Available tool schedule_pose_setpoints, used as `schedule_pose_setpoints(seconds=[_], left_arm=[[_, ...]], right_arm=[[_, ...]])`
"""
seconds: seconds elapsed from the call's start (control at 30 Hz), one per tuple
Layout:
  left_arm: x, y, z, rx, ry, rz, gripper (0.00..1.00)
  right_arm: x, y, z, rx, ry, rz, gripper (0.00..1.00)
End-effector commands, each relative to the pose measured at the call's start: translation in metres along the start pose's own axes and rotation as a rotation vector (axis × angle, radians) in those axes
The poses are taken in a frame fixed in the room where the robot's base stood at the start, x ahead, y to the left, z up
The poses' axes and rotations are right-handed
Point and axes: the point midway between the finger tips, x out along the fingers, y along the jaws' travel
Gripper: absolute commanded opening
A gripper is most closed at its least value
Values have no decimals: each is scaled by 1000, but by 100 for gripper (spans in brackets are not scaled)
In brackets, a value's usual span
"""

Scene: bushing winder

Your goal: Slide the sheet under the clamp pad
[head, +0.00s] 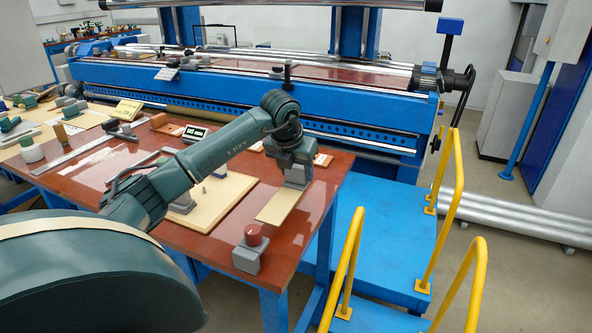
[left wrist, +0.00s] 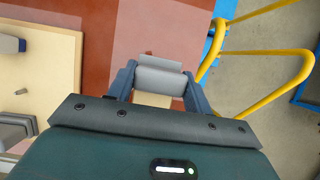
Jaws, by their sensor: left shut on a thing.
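My left gripper (head: 296,172) is over the right part of the red-brown table. In the left wrist view my left gripper (left wrist: 161,84) has its two fingers closed on a grey block (left wrist: 160,76). A narrow cream strip (head: 277,208), possibly the sheet, lies on the table below and in front of the gripper. Part of it shows behind the block in the left wrist view (left wrist: 151,99). Whether the block touches the strip I cannot tell. Which part is the clamp pad is unclear. My right gripper is not in view.
A cream board (head: 215,208) with grey blocks and a small pin lies left of the strip. A grey box with a red knob (head: 253,235) stands near the table's front edge. A blue winder (head: 250,95) is behind; yellow rails (head: 452,180) stand right.

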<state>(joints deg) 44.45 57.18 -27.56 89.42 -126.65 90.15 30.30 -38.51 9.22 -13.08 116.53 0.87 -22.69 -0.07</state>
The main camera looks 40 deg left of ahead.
Motion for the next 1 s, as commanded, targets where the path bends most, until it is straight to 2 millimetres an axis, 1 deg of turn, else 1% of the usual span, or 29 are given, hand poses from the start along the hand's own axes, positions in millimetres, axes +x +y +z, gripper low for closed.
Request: schedule_pose_setpoints(seconds=[0.27, 0.4, 0.5, 0.63, 0.77, 1.0], left_arm=[[18, 0, -7, 0, -2, 1, 28], [28, 0, -11, -1, -3, 1, 28], [35, 0, -14, -1, -3, 1, 28], [45, 0, -19, -1, -3, 1, 28], [38, 1, -28, 1, -4, 3, 28], [31, 1, -46, 1, -4, 2, 28]], right_arm=[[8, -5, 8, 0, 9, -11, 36], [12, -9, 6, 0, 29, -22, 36], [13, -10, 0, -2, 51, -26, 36], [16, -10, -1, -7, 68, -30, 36], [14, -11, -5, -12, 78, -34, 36], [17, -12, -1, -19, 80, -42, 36]])
